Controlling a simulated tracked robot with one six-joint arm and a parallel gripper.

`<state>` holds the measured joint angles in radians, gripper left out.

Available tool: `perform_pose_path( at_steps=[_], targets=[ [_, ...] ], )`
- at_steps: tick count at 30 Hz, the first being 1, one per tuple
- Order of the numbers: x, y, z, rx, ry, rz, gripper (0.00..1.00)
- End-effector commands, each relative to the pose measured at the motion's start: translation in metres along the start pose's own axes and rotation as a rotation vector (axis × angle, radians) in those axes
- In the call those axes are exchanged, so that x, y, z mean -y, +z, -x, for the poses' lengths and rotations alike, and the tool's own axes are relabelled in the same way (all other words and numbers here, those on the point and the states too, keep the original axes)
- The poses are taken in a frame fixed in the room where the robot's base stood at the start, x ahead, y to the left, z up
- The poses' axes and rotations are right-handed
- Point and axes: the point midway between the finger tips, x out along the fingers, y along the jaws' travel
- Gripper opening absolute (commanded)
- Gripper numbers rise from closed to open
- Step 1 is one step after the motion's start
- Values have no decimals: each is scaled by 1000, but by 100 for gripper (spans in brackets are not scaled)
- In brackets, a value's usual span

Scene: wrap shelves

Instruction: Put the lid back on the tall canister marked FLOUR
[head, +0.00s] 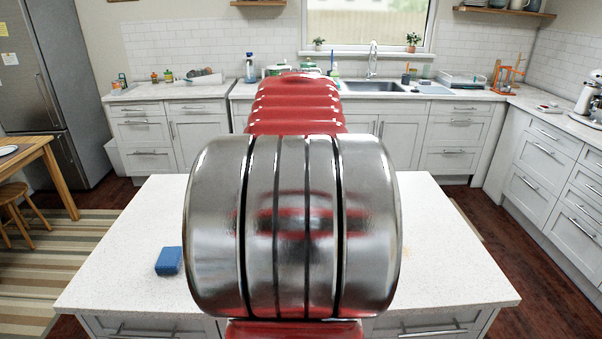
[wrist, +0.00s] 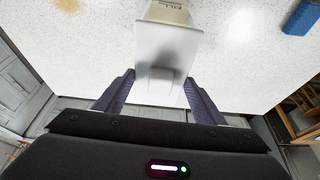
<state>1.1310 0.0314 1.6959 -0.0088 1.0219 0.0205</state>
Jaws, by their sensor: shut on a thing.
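In the wrist view, a pale, squarish lid (wrist: 172,42) with a small raised knob lies between the two dark fingers of my gripper (wrist: 158,80). The fingers are closed on its near part, one at each side. In the head view, my own arm hides the gripper, lid and canister.
A blue sponge-like block (head: 169,261) lies on the left of the white island counter (head: 125,235); it also shows in the wrist view (wrist: 302,17). The visible island top is otherwise mostly clear. Sink cabinets and a back counter (head: 190,93) stand behind.

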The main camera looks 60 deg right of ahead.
Motion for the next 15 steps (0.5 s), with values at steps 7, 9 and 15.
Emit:
perform_pose_path(
  at_steps=[7,9,15],
  targets=[
    [0,2,-4,0,0,0,40],
    [0,2,-5,0,0,0,40],
    [0,2,-6,-1,0,0,40]
  ],
)
